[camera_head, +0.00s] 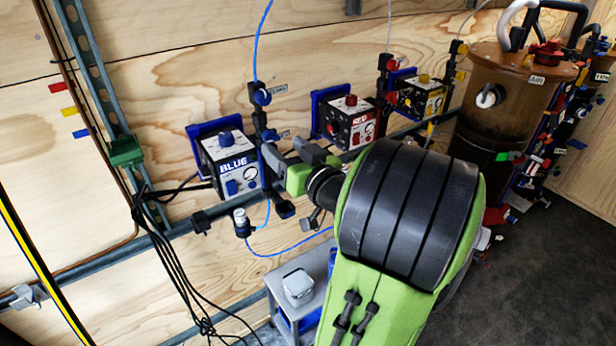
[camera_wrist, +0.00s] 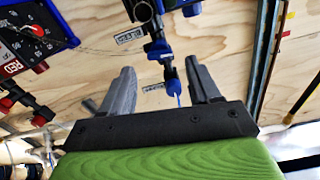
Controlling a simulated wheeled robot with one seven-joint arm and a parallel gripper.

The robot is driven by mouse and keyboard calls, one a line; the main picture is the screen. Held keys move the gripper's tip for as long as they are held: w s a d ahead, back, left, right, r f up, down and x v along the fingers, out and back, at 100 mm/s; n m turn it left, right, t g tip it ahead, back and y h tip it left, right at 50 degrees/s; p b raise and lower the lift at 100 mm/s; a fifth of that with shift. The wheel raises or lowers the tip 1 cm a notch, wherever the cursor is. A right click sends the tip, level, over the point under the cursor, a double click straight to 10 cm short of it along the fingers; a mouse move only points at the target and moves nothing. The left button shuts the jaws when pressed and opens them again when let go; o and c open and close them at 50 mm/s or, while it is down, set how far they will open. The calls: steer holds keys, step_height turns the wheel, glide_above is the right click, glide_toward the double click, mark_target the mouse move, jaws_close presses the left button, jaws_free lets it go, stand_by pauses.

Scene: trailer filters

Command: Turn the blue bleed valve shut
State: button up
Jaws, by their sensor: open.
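Two blue-handled valves sit on the black and blue post beside the box marked BLUE (camera_head: 232,168). The upper blue valve (camera_head: 262,97) and the lower blue valve (camera_head: 268,135) each have a small tag that I cannot read, so I cannot tell which is the bleed valve. My gripper (camera_head: 285,149) is in front of the post, just below the lower valve in the head view. In the wrist view my gripper (camera_wrist: 160,65) is open and empty. Blue valve parts (camera_wrist: 171,74) show between its fingers, apparently beyond the tips, with no contact visible.
The RED box (camera_head: 347,120) and the yellow box (camera_head: 418,98) are to the right. A metal rail (camera_head: 190,225) runs below. Blue tubing (camera_head: 285,252) loops under the BLUE box. A small table (camera_head: 312,285) stands lower down. Brown filter tanks (camera_head: 510,95) stand at right.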

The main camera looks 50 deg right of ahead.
steer(key=b+v, duration=0.4)
steer(key=v, duration=0.5)
steer(key=shift+s, duration=0.1)
